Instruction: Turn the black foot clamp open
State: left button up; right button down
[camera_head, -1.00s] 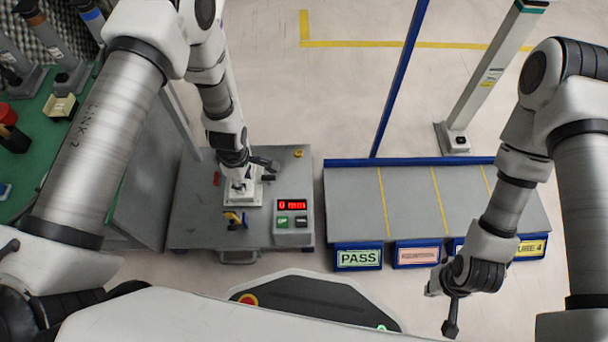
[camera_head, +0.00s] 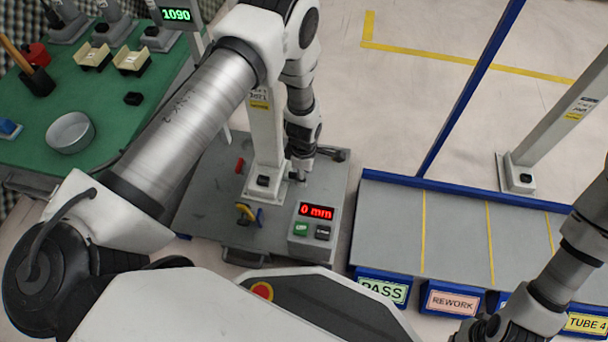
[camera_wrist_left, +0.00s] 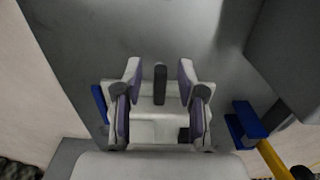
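A dark upright piece, which I take to be the black foot clamp (camera_wrist_left: 160,84), stands between the fingers of my left gripper (camera_wrist_left: 160,92) in the left wrist view. The fingers with purple pads are apart, with a gap on each side of the piece. In the head view my left gripper (camera_head: 300,174) points down at the grey platform, just right of the white column's foot. There the arm hides most of the clamp. My right gripper (camera_head: 470,332) is at the bottom edge, partly cut off, so its fingers cannot be made out.
The white column (camera_head: 265,135) stands close left of my left gripper. A control box (camera_head: 315,228) reading 0 mm is in front of it. A yellow and blue piece (camera_head: 246,212) sits at the platform's front. A green bench (camera_head: 105,150) is left, a sorting rack (camera_head: 455,225) right.

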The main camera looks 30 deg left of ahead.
pick_arm(q)
grip_shut()
